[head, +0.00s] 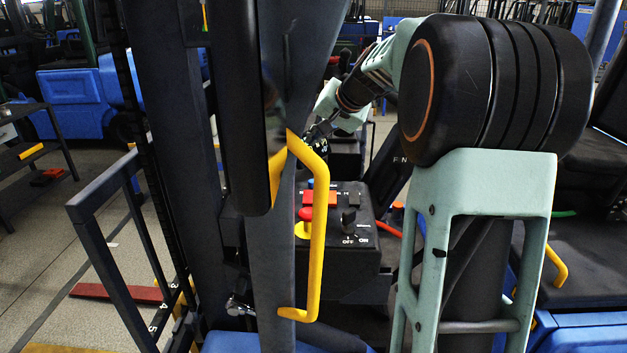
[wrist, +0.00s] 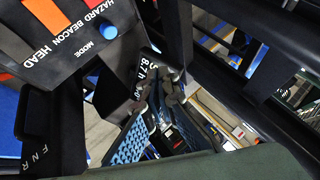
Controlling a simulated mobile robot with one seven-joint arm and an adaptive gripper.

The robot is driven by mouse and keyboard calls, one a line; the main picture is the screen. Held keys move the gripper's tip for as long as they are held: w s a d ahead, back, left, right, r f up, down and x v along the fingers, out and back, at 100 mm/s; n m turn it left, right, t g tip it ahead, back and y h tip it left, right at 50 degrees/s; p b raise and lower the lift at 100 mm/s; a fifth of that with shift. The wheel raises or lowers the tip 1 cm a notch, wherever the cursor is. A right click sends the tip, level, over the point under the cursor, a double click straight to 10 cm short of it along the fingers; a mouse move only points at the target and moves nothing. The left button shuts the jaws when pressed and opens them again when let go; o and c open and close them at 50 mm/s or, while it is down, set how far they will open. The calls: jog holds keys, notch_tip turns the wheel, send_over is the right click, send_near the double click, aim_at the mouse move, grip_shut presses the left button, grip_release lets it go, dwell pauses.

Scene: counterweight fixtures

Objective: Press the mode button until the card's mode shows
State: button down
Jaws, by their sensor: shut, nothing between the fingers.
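The mode button (wrist: 107,30) is a round blue cap beside the word MODE on a dark panel (wrist: 30,58) in the wrist view. Nothing covers it. A small display (wrist: 148,78) reading about 8.7 h stands to its lower right; its smaller text is unclear. I cannot make out a card in either view. My gripper (head: 319,132) is shut and empty in the head view, above the far side of the control box (head: 345,262), apart from the panel as far as I can tell. The yellow rail and post partly hide the area.
A yellow grab rail (head: 319,230) and dark post stand in front of the box. The box carries a red mushroom button (head: 306,214) and a black OFF/ON switch (head: 348,220). An F N R lever plate (wrist: 35,145) is at the wrist view's lower left.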

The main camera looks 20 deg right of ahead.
jog(key=shift+f, duration=0.1)
jog(key=b, duration=0.6)
send_over(311, 180)
jog(key=s, duration=0.1)
jog(key=f, duration=0.7)
jog(key=shift+s+d+f, duration=0.1)
jog(key=shift+d+f, duration=0.2)
jog(key=shift+f, duration=0.5)
jog(key=shift+f+b, duration=0.1)
jog(key=shift+b, duration=0.3)
jog(key=shift+f+b, duration=0.3)
jog(key=shift+b, duration=0.1)
jog(key=shift+f+b, duration=0.85)
jog(key=shift+f, duration=0.1)
dwell(0.3)
dwell(0.4)
jog(key=shift+r+p, duration=0.95)
jog(key=shift+r, duration=0.4)
